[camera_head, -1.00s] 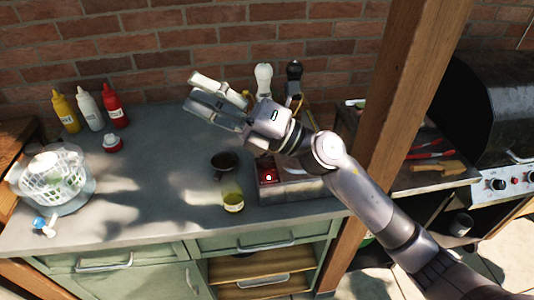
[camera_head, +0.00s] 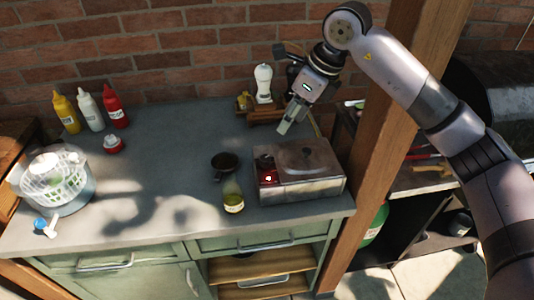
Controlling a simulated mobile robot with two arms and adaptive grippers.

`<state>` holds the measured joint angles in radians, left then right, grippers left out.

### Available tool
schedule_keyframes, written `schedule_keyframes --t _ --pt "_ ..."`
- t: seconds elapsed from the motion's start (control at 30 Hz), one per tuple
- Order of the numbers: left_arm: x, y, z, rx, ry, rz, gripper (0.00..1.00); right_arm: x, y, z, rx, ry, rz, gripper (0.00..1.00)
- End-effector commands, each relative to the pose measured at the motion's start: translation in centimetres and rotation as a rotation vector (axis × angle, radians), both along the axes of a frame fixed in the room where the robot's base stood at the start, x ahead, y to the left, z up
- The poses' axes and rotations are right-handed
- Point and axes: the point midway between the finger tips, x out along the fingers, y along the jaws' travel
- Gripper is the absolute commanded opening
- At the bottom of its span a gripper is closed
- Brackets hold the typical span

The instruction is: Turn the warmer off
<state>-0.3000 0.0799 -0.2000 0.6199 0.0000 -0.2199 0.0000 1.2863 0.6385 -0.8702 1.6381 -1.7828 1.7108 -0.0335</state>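The warmer (camera_head: 312,188) is a metal box with a dark lidded top, standing at the right end of the grey counter. A red panel (camera_head: 268,179) with a small glowing red light sits at its left end. My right gripper (camera_head: 288,126) is above and behind the warmer, pointing down, touching nothing that I can see. Its fingers look close together, but the angle hides whether there is a gap. My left gripper is not in view.
A dark bowl (camera_head: 225,162) and a yellow-green jar (camera_head: 233,202) stand left of the warmer. A white shaker (camera_head: 263,84) stands on a wooden rack behind. Sauce bottles (camera_head: 89,110) and a salad spinner (camera_head: 60,181) are at the left. A wooden post (camera_head: 383,130) rises at the right.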

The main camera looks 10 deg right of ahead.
Motion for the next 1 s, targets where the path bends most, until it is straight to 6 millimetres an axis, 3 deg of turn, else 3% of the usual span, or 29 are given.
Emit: schedule_keyframes --t 0.6,0.8,1.0 --pt "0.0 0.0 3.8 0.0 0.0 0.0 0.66 2.9 4.0 -11.7 0.004 0.005 0.001 0.44" --pt "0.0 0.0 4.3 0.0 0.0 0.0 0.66 3.5 4.6 -13.8 0.003 0.001 0.001 0.44" --pt "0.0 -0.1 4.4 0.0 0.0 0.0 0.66 3.7 4.8 -14.4 0.004 0.0 0.002 0.44"
